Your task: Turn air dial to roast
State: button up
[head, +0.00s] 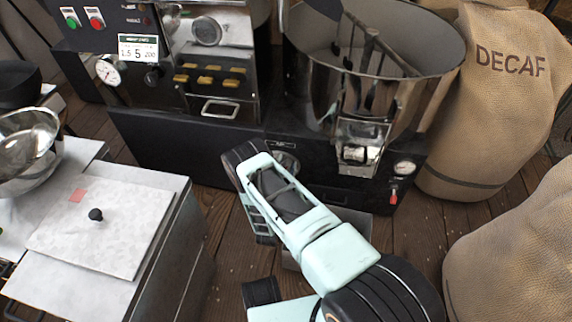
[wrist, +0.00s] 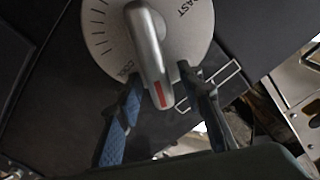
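The air dial's round pale plate (wrist: 100,30) fills the top of the wrist view, with tick marks down its left side. Lettering ending in "AST" is at its upper right and "COOL" at its lower left. Its silver lever knob (wrist: 148,45) points down and slightly right; the red-marked end lies on the COOL side of the lower rim. My gripper (wrist: 160,75) is open, one blue-and-black finger on each side of the knob. I cannot tell whether either finger touches it. In the head view my arm reaches to the machine's low black front; the fingers are not clear there.
The roaster's control panel (head: 105,25) is at upper left, a large metal drum (head: 400,95) at upper right. A gauge and red-handled valve (head: 394,194) sit right of my arm. A bench (head: 65,290) stands left; burlap sacks (head: 500,110) stand right. Wooden floor lies between.

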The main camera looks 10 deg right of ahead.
grip_shut()
